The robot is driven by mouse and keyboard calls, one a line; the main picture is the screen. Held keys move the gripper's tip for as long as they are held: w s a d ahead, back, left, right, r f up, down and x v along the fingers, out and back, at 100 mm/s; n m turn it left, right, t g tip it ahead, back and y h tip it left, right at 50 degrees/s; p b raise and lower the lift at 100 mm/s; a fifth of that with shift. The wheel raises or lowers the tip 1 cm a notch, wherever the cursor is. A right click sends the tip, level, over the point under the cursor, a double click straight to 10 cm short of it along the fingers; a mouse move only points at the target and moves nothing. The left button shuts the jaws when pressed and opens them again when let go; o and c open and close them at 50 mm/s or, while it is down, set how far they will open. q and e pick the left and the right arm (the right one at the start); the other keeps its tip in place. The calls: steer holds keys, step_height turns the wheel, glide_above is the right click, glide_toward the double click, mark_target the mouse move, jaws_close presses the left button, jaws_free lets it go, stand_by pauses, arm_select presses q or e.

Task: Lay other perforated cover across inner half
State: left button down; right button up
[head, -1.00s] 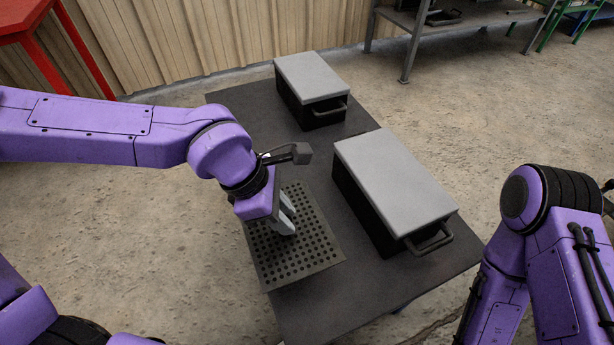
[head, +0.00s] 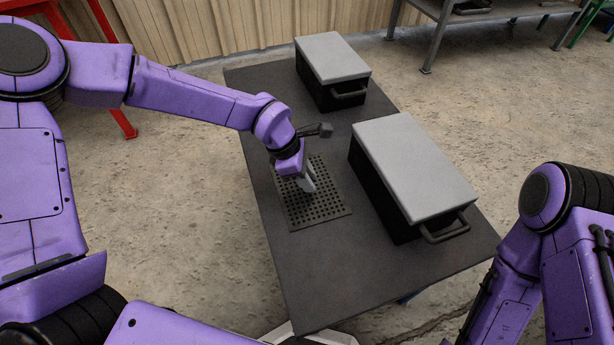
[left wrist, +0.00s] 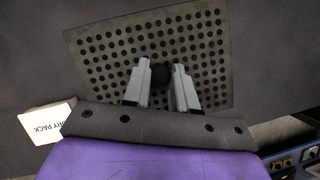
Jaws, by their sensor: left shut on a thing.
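The perforated cover (head: 325,205) is a thin dark-grey sheet with rows of round holes, level over the left middle of the table. My left gripper (head: 308,183) is above it. In the left wrist view its two grey fingers (left wrist: 162,80) are shut on a small dark knob (left wrist: 162,72) on the cover (left wrist: 210,45). I cannot tell whether the cover touches the table or hangs just above it. No open enclosure shows clearly. My right arm is at the right, its gripper out of the picture.
Two black boxes with light-grey lids, one near (head: 415,165) and one far (head: 332,57), stand on the dark table (head: 375,275), right of the cover. The table's front is clear. A white card marked "DRY PACK" (left wrist: 45,122) shows in the left wrist view.

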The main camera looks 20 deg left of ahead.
arm_select(q)
steer(key=shift+f, duration=0.1)
steer(key=c, duration=0.9)
jaws_free()
